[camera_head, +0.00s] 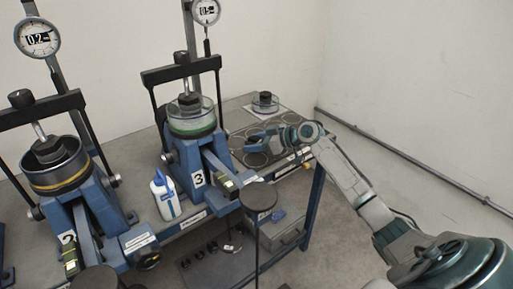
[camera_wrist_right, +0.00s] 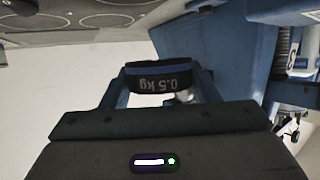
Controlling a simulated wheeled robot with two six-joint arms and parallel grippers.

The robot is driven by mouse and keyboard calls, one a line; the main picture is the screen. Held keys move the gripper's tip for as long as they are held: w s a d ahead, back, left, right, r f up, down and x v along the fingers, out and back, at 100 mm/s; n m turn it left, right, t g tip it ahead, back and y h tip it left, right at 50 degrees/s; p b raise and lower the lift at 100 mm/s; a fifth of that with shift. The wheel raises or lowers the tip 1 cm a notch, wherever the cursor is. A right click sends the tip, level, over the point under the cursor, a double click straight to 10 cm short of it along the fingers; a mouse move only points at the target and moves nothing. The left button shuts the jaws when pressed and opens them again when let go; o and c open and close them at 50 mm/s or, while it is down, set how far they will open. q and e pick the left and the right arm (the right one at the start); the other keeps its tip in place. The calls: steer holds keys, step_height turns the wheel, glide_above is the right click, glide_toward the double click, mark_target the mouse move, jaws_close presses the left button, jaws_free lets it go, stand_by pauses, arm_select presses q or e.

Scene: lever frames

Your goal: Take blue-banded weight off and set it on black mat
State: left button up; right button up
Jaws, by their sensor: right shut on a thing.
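My right gripper (camera_head: 262,139) is over the far right of the bench, above a black mat (camera_head: 241,142) marked with ring outlines. In the right wrist view the gripper (camera_wrist_right: 160,86) is shut on a black weight with a blue band (camera_wrist_right: 160,70), and its "0.5 kg" lettering appears upside down. The weight is between the two fingers; in the head view I cannot make it out clearly. The mat also shows in the wrist view (camera_wrist_right: 75,20), at the top left. I cannot tell how far the weight is above it. My left gripper is not in view.
Lever frame 3 (camera_head: 198,179) stands left of the gripper, with another blue frame (camera_head: 95,215) farther left. A white bottle (camera_head: 165,195) stands between them. A dish with a black part (camera_head: 264,104) is behind the mat. A black disc (camera_head: 258,196) is at the front.

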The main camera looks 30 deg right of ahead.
mark_target(256, 163)
steer(key=shift+s+d, duration=0.15)
steer(key=shift+f, duration=0.25)
steer(key=shift+f+b, duration=1)
steer(key=shift+f, duration=0.85)
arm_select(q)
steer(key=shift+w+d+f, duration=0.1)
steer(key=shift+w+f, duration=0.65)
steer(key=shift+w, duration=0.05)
arm_select(e)
steer(key=shift+f, duration=0.7)
arm_select(q)
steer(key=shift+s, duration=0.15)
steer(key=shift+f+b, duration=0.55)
steer(key=shift+b, duration=0.25)
arm_select(e)
steer(key=shift+f, duration=0.4)
steer(key=o, duration=1.2)
